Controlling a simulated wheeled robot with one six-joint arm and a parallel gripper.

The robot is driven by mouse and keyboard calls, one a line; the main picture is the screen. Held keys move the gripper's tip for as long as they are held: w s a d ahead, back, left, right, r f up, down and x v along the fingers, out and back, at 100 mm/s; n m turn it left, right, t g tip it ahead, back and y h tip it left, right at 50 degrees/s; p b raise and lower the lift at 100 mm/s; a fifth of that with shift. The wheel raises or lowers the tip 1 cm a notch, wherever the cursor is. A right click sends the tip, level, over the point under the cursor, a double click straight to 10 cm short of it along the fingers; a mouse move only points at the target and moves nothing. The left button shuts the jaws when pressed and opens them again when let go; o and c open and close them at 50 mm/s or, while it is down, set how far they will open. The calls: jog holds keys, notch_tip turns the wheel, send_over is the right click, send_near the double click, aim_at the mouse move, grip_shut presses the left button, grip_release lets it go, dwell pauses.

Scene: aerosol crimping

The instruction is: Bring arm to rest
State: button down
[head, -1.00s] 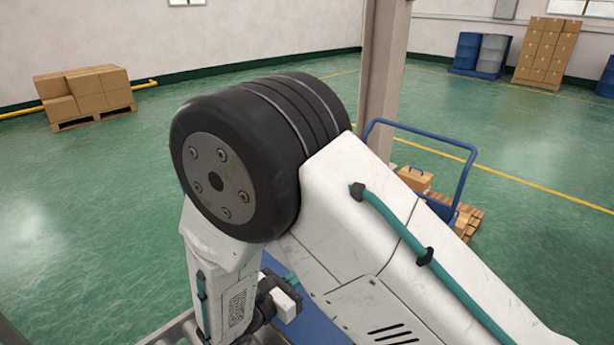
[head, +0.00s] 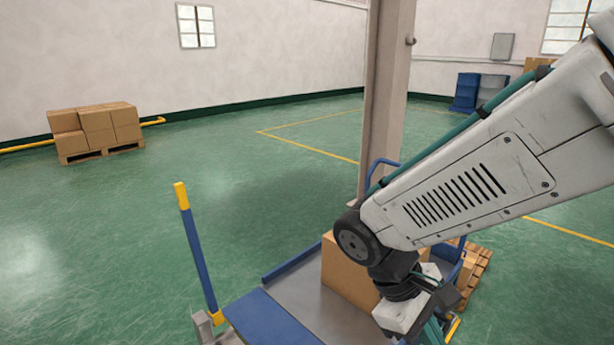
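My arm reaches in from the right edge, and its white forearm slopes down to the left. Its dark wrist joint and a white wrist part show at the lower right, in front of a cardboard box (head: 345,272). My gripper's fingers do not show; that end of the arm runs down to the bottom edge. I cannot see whether anything is held.
The cardboard box stands on a grey surface (head: 300,300) beside a blue panel (head: 265,322). A blue post with yellow ends (head: 197,250) stands to the left. A beige column (head: 385,100) rises behind. Boxes on a pallet (head: 97,130) stand far left. Green floor between is clear.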

jog(key=s+d+r+m+t+y, duration=0.4)
jog(key=s+d+r+m+y, duration=0.2)
jog(key=s+d+r+m, duration=0.1)
notch_tip(320, 180, up, 3)
jog(key=shift+d+f+m, duration=0.1)
jog(key=shift+d+m, duration=0.2)
jog(key=shift+m, duration=0.4)
